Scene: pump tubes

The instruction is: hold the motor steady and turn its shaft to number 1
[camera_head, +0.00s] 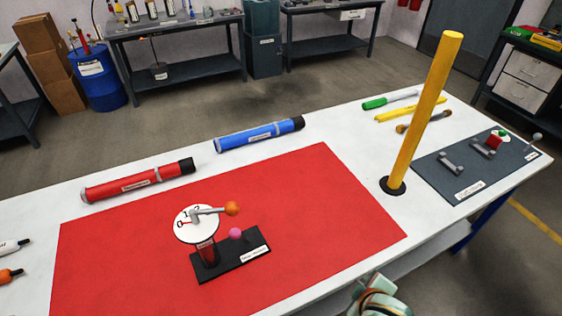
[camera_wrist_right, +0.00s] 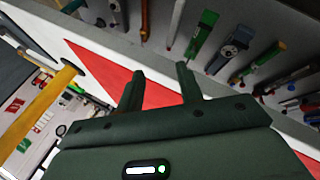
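The motor (camera_head: 208,252) stands upright on a black base plate (camera_head: 250,250) on the red mat. A white numbered dial (camera_head: 195,233) tops it. The shaft's grey crank (camera_head: 208,211) lies across the dial, its orange knob (camera_head: 232,208) pointing right. A small red mark shows near the 0 on the dial; the figures are small, and I cannot tell the exact shaft reading. A pink ball (camera_head: 236,232) sits beside the motor above the base. My right gripper (camera_wrist_right: 162,80) is open and empty in the right wrist view, away from the motor. My left gripper is not in view.
Red (camera_head: 137,182) and blue (camera_head: 258,134) tubes lie behind the red mat (camera_head: 330,210). A tall yellow post (camera_head: 425,110) stands to the right, near a grey board (camera_head: 470,178) with fittings. Tools lie at the back right. The mat right of the motor is clear.

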